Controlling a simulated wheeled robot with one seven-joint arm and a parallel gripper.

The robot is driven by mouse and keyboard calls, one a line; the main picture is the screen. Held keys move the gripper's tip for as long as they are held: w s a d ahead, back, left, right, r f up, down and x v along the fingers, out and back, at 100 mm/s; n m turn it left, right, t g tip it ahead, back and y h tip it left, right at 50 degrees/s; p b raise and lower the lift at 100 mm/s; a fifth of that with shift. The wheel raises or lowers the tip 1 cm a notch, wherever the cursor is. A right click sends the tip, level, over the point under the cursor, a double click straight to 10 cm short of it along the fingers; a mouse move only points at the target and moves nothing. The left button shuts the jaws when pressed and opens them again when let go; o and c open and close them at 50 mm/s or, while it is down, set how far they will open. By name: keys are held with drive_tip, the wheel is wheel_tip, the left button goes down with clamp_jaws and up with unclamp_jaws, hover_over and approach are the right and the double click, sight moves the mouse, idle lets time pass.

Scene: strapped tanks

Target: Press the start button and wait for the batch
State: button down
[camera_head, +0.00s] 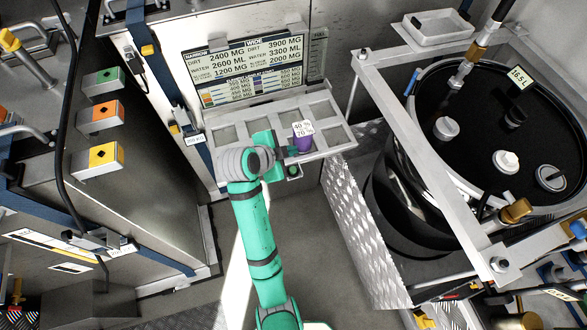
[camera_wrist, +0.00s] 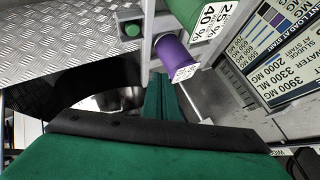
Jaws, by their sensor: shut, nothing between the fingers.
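A round green button (camera_head: 293,171) sits on a small dark box below the front edge of a compartment tray (camera_head: 338,147). In the wrist view the green button (camera_wrist: 132,29) is at upper left on a grey box. No lettering on it is readable. My gripper (camera_head: 291,152) is shut and empty at the tray's front, just above the button in the head view. In the wrist view my gripper (camera_wrist: 163,95) points towards the purple cylinder and lies apart from the button. Contact with the tray cannot be told.
A purple labelled cylinder (camera_head: 303,143) stands in the tray; the wrist view also shows a green labelled cylinder (camera_wrist: 187,12). A readout panel (camera_head: 245,70) is behind. A black tank (camera_head: 480,130) in a metal frame is right. Green (camera_head: 104,80), orange and yellow boxes are left.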

sight(291, 172)
drive_tip(key=shift+w+f, duration=0.1)
drive_tip(key=shift+f, duration=4.25)
drive_tip(key=shift+a, duration=0.1)
drive_tip(key=shift+d, duration=0.2)
drive_tip(key=shift+a, duration=0.1)
drive_tip(key=shift+a, duration=0.1)
